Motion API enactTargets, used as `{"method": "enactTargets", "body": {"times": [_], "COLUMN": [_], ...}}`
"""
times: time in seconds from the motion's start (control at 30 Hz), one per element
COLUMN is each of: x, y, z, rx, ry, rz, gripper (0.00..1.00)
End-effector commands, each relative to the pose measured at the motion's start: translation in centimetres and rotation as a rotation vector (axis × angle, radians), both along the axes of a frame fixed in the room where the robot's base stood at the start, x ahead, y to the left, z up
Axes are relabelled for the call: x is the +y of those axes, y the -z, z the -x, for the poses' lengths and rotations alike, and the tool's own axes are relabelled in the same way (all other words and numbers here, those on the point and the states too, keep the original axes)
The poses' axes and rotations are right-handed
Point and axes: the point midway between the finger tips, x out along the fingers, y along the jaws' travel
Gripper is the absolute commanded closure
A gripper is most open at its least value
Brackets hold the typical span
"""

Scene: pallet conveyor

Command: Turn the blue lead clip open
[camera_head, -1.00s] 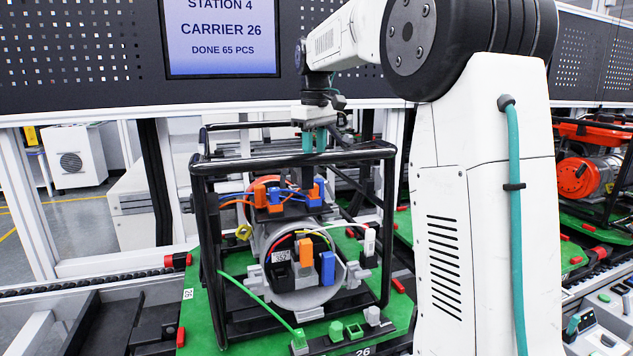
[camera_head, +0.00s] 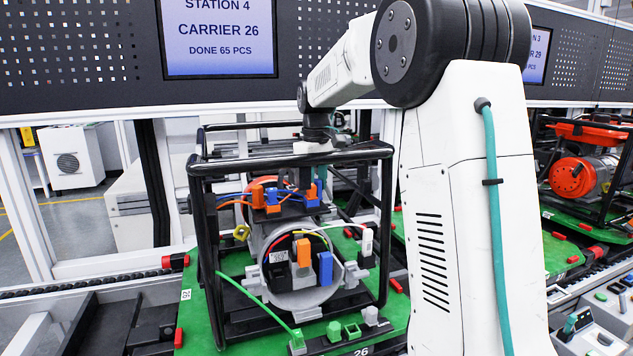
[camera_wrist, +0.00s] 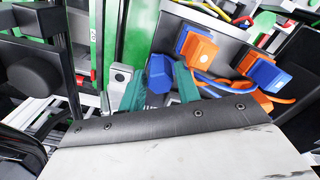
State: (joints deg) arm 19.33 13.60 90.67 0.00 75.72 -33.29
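The blue lead clip (camera_head: 318,189) stands upright at the right end of the terminal block on top of the generator, inside the black tube frame (camera_head: 290,156). In the wrist view the blue clip (camera_wrist: 160,72) rises between the teal fingers of my gripper (camera_wrist: 160,83). One finger is on each side of it, and the gripper looks open; whether either finger touches the clip is unclear. In the head view the frame's top bar partly hides the fingers. An orange clip (camera_head: 258,193) stands at the block's left end.
Orange-and-blue connector bodies (camera_wrist: 196,48) sit close to the fingers. Blue and orange wires run below them. The frame bars are close around my wrist. Lower on the generator is a panel with black, orange and blue covers (camera_head: 326,267). A green carrier (camera_head: 200,320) is underneath.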

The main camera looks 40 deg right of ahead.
Motion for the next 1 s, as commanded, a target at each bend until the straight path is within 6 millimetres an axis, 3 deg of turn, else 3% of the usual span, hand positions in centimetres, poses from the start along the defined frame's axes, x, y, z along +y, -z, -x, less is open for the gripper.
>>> {"method": "enactTargets", "body": {"times": [0.03,0.1,0.13,0.57,1.0], "x": [0.01,0.01,0.01,-0.01,-0.03], "y": [-0.01,-0.02,-0.02,-0.06,-0.08], "z": [-0.01,0.0,0.0,0.01,0.01], "rx": [0.0,0.0,0.0,0.0,0.0], "ry": [0.0,0.0,0.0,0.068,0.422], "rz": [0.0,0.0,0.0,0.0,0.0], "gripper": [0.76,0.95,0.99,0.99,0.99]}}
